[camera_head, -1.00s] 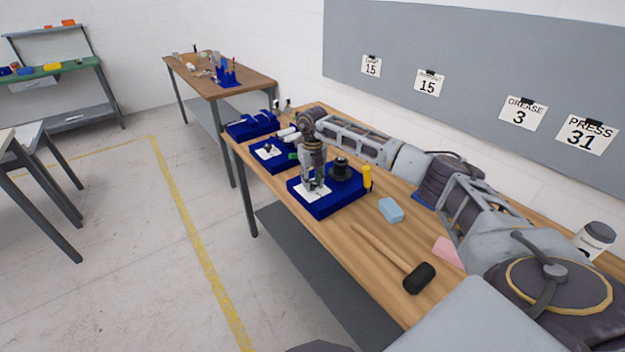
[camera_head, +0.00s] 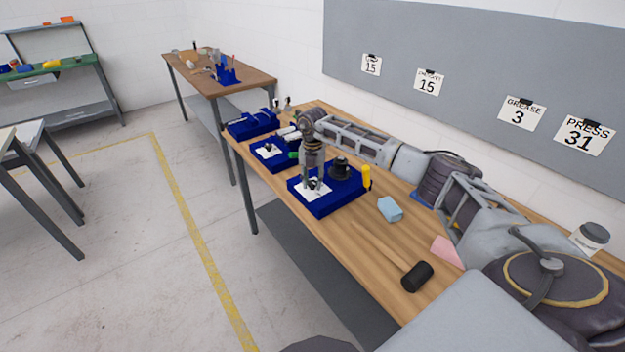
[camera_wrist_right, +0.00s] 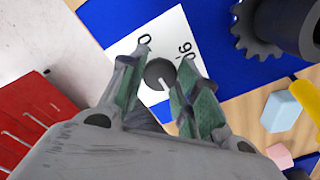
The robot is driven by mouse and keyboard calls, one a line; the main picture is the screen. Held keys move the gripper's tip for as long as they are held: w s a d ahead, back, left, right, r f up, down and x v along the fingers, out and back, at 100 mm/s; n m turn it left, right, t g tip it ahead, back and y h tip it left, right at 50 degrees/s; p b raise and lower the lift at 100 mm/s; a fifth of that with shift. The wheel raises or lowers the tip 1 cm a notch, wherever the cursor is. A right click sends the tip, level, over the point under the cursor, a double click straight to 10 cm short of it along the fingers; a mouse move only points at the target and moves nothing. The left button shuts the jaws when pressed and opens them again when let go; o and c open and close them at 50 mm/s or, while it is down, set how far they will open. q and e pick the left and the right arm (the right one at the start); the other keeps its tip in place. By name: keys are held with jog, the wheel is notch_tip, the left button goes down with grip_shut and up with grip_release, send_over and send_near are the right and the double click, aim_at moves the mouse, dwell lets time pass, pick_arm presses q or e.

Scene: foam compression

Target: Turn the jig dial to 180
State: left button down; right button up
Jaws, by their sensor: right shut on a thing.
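The jig dial (camera_wrist_right: 158,73) is a small dark round knob with a light pointer line, on a white scale card (camera_wrist_right: 172,32). In the right wrist view a 0 and a 90 mark are readable; the pointer line runs toward the picture's lower right, and no 180 mark shows. My right gripper (camera_wrist_right: 162,80) has its two green-padded fingers on either side of the knob, shut on it. In the head view my right gripper (camera_head: 312,184) points down onto the white card of the nearest blue jig base (camera_head: 325,206) and hides most of the dial. My left gripper is not in view.
A dark toothed cylinder (camera_head: 341,169) stands on the same base. Further blue jigs (camera_head: 270,162) stand behind.

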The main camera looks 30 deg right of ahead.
aim_at(312, 182)
jog(key=shift+r, duration=0.1)
jog(key=o, duration=1.1)
jog(key=shift+c, duration=0.2)
notch_tip(312, 182, up, 12)
dwell(0.3)
jog(key=shift+a, duration=0.1)
dwell(0.4)
